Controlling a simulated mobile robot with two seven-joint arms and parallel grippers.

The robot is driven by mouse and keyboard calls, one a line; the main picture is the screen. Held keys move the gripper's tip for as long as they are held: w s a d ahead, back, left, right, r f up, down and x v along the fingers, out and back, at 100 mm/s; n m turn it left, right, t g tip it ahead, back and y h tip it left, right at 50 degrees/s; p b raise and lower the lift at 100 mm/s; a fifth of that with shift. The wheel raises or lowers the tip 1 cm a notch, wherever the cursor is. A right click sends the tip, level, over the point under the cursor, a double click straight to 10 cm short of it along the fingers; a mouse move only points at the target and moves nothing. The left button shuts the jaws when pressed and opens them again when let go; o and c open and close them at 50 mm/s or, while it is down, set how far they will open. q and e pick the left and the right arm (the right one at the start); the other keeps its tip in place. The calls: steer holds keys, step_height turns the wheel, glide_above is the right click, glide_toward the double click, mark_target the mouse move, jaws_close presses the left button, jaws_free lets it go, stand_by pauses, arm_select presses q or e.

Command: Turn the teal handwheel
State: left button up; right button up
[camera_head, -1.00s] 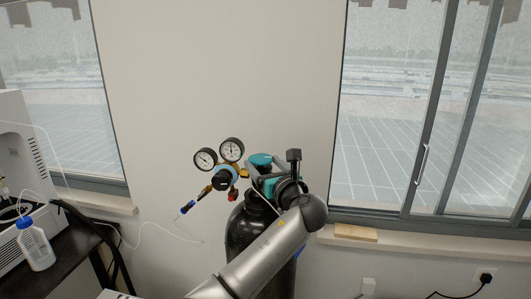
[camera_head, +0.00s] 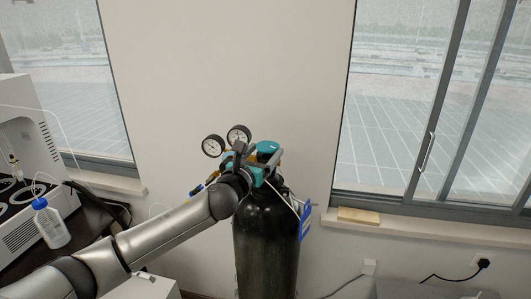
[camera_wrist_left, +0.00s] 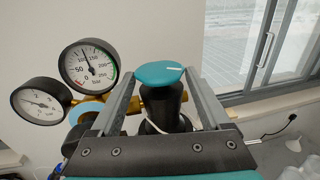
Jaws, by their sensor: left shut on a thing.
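The teal handwheel (camera_head: 267,147) sits on top of the valve of a black gas cylinder (camera_head: 266,240). In the left wrist view the handwheel (camera_wrist_left: 158,74) is a round teal cap with a white mark on its top. My left gripper (camera_wrist_left: 162,76) has one finger on each side of it, the tips at its rim, shut on it. In the head view the left gripper (camera_head: 262,160) reaches the valve from the left, and its wrist hides part of the valve and regulator. My right gripper is not in view.
Two pressure gauges (camera_head: 225,142) stand close to the left of the handwheel. A blue tag (camera_head: 305,222) hangs at the cylinder's right. A bench with a white machine (camera_head: 25,150) and a blue-capped bottle (camera_head: 50,222) is at the left. A wooden block (camera_head: 358,215) lies on the right windowsill.

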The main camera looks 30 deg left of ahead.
arm_select(q)
steer(key=shift+a+f+m+h, duration=0.1)
steer(key=shift+m+h, duration=0.4)
steer(key=shift+h, duration=0.3)
steer(key=o, duration=1)
steer(key=shift+o, duration=0.9)
steer(key=shift+w+n+y, duration=0.1)
steer(key=shift+n+y, duration=0.2)
steer(key=shift+y, duration=0.2)
